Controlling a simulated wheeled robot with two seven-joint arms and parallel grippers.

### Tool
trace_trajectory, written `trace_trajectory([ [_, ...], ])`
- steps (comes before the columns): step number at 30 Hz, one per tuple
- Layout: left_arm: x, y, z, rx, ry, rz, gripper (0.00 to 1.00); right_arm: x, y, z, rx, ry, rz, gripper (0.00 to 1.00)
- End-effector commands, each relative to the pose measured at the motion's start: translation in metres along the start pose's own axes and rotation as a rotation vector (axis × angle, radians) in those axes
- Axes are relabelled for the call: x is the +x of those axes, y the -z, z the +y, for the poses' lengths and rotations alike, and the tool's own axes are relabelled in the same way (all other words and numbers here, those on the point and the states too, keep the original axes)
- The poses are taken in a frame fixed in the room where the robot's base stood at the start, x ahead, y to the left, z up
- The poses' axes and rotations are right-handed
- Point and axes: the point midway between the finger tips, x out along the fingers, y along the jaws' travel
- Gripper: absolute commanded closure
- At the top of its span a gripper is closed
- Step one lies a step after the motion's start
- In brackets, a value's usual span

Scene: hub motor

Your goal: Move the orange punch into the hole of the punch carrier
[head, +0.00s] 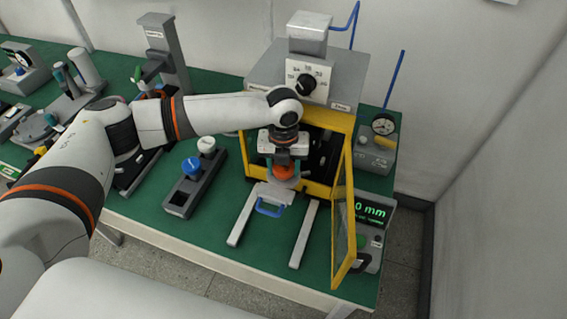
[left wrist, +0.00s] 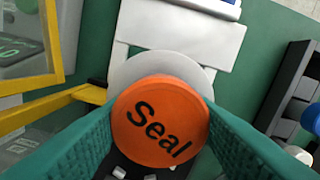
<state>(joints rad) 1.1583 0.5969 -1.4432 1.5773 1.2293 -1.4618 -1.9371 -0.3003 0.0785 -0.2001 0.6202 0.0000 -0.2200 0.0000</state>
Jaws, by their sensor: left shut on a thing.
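The orange punch (head: 285,171), a round piece marked "Seal", shows large in the left wrist view (left wrist: 160,121). My left gripper (head: 285,164) is shut on it; its teal fingers hold it from both sides in the left wrist view. The pale punch carrier (head: 266,195) with a blue handle lies under and in front of the punch, before the yellow-framed press. Its plate and a pale round part (left wrist: 165,66) show just behind the punch in the left wrist view. The hole is hidden, and I cannot tell whether the punch touches the carrier. My right gripper is not in view.
The press's yellow door (head: 345,220) stands open to the right, near a display box (head: 374,212). Two pale rails (head: 304,235) run toward the table's front edge. A dark holder (head: 180,197) with blue-topped and white-topped pieces stands left. Green table is clear between holder and rails.

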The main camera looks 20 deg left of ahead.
Motion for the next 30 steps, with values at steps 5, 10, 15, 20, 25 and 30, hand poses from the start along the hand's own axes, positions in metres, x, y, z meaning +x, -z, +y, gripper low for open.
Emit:
trace_trajectory([
  [5, 0.0082, -0.0017, 0.0001, 0.001, 0.000, -0.004, 0.73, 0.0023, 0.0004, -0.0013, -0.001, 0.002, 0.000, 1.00],
  [10, 0.0099, -0.0028, 0.0000, 0.001, 0.001, -0.007, 0.73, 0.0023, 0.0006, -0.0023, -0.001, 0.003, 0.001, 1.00],
  [15, 0.0113, -0.0034, -0.0009, 0.001, 0.005, -0.009, 0.27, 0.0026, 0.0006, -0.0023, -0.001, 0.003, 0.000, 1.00],
  [20, 0.0117, -0.0027, -0.0028, -0.001, 0.009, -0.009, 0.25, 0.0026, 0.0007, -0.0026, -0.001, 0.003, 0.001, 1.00],
  [25, 0.0118, -0.0023, -0.0040, -0.003, 0.011, -0.009, 0.25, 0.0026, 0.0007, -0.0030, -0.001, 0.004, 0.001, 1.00],
  [30, 0.0119, -0.0019, -0.0050, -0.004, 0.013, -0.009, 0.25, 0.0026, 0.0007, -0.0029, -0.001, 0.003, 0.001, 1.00],
])
